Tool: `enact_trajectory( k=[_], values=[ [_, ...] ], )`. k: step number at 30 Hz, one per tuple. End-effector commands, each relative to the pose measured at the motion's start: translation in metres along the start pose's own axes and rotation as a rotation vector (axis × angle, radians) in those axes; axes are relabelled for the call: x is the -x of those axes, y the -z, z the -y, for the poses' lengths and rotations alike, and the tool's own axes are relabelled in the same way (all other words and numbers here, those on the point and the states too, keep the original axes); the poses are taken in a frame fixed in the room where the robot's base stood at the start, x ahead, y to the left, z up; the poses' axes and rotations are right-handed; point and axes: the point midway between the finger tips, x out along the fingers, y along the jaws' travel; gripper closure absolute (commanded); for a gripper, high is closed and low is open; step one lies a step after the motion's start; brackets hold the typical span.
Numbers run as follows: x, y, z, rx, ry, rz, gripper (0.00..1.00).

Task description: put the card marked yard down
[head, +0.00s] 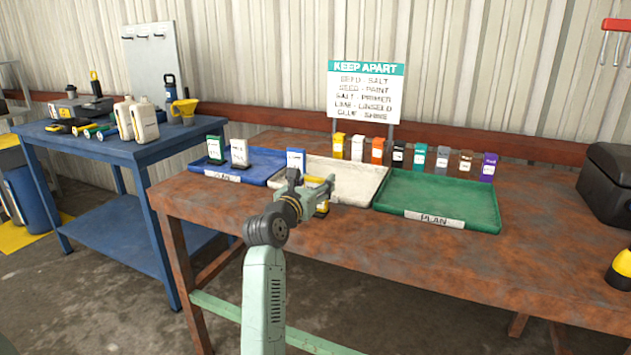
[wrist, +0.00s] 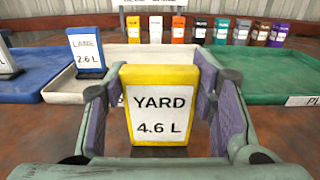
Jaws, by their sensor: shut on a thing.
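My gripper (head: 318,197) is shut on the yellow card marked YARD 4.6 L (wrist: 159,108). The card is upright between the two fingers in the wrist view, its white label facing the camera. In the head view the card (head: 323,208) is partly hidden by my gripper, at the front of the cream tray (head: 360,183). Whether its lower edge touches anything cannot be told. A blue card marked LANE 2.6 L (wrist: 86,50) stands at the cream tray's left end. A blue tray (head: 258,163) lies left, a green tray labelled PLAN (head: 440,195) right.
Several coloured cards line the back, beneath a KEEP APART sign (head: 365,90). The green tray is empty.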

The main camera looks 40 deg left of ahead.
Motion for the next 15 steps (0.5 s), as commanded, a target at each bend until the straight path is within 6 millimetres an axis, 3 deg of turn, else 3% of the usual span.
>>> enact_trajectory(
  k=[11,12,15],
  values=[
    [0.0006,0.0044,-0.0001,-0.002,0.000,0.003,0.92],
    [0.0005,0.0051,0.0000,-0.002,0.000,0.002,0.48],
    [0.0006,0.0045,-0.0001,-0.002,0.000,0.002,0.41]
  ],
)
